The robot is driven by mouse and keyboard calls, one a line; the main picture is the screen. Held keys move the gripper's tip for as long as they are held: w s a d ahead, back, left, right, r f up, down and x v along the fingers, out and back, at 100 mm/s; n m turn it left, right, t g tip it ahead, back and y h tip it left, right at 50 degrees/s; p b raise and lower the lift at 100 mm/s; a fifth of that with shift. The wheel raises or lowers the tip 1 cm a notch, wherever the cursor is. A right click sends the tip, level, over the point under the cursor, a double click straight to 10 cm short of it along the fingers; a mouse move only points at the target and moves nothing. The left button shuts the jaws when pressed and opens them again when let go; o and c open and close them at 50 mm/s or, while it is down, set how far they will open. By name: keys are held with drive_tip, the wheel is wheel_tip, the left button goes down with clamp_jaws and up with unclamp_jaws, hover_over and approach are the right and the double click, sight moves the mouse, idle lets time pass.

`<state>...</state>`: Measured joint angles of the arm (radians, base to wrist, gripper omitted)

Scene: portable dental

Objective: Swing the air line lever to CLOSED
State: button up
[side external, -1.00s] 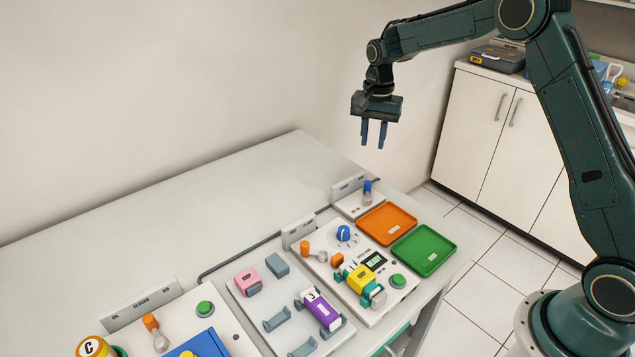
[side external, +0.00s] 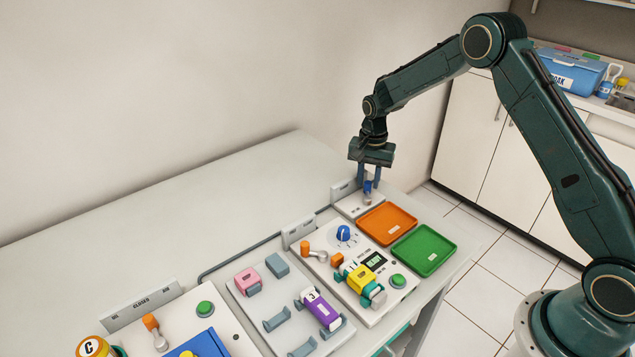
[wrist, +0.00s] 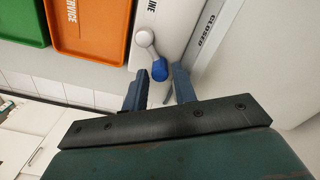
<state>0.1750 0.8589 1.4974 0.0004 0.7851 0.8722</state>
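The air line lever (side external: 367,190) has a blue knob and a pale arm. It stands on a small white panel (side external: 350,207) at the far right end of the table. In the wrist view the blue knob (wrist: 159,70) lies just ahead of and between the two fingertips, with the pale ball joint beyond it. A label reading CLOSED (wrist: 206,30) shows on the plate to the right there. My gripper (side external: 370,183) is low over the panel, fingers pointing down, with a gap between them (wrist: 160,85). Whether either finger touches the knob I cannot tell.
An orange tray (side external: 386,224) and a green tray (side external: 424,250) lie beside the panel. A white console (side external: 318,272) with a blue dial, yellow block and green button is in front. The upright label plate (side external: 347,188) stands behind the lever. The table's back left is bare.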

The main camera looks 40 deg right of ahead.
drive_tip(key=shift+f, duration=0.1)
drive_tip(key=shift+c, duration=0.2)
clamp_jaws()
drive_tip(key=shift+w+a+n, duration=0.15)
drive_tip(key=shift+a+n, duration=0.05)
drive_tip(key=shift+n, duration=0.55)
drive_tip(key=shift+w+a+n, duration=0.15)
drive_tip(key=shift+a+n, duration=0.05)
drive_tip(key=shift+n, duration=0.55)
drive_tip(key=shift+o, duration=0.2)
unclamp_jaws()
drive_tip(key=shift+d+m, duration=0.1)
drive_tip(key=shift+m, duration=0.3)
